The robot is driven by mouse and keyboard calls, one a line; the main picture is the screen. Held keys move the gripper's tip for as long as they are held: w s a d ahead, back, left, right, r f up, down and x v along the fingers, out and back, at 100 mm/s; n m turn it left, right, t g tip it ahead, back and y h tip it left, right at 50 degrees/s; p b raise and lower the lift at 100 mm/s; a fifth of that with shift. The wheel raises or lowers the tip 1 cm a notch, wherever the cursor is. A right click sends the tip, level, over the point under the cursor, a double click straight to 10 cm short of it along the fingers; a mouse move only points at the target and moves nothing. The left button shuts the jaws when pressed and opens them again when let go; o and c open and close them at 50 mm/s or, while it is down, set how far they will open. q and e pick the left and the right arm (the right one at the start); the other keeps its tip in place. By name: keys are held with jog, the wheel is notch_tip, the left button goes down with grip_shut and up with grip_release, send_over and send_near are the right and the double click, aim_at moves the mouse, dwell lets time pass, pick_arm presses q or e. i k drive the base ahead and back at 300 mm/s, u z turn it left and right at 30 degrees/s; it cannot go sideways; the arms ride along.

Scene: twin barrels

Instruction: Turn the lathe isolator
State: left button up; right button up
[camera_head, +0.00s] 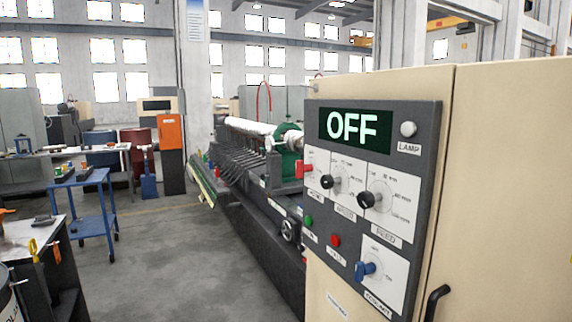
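A dark grey control panel (372,200) is on the cream lathe cabinet at the right. Its display (354,126) reads OFF in pale green letters. A red knob (304,169) sticks out at the panel's left edge; its label is too small to read, so I cannot tell for sure that it is the isolator. Two black knobs, one on the left (327,181) and one on the right (367,199), sit on white dial plates. A blue knob (365,270) is on the lower plate. Neither of my grippers is in view.
A green button (309,220) and a red button (335,240) sit low on the panel, and a pale lamp (408,129) at top right. A black handle (436,300) is on the cabinet. The lathe bed extends behind. A blue cart (90,190) stands left; the floor between is clear.

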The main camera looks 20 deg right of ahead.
aim_at(300, 168)
jog(key=i, duration=1)
jog(key=z, duration=2.1)
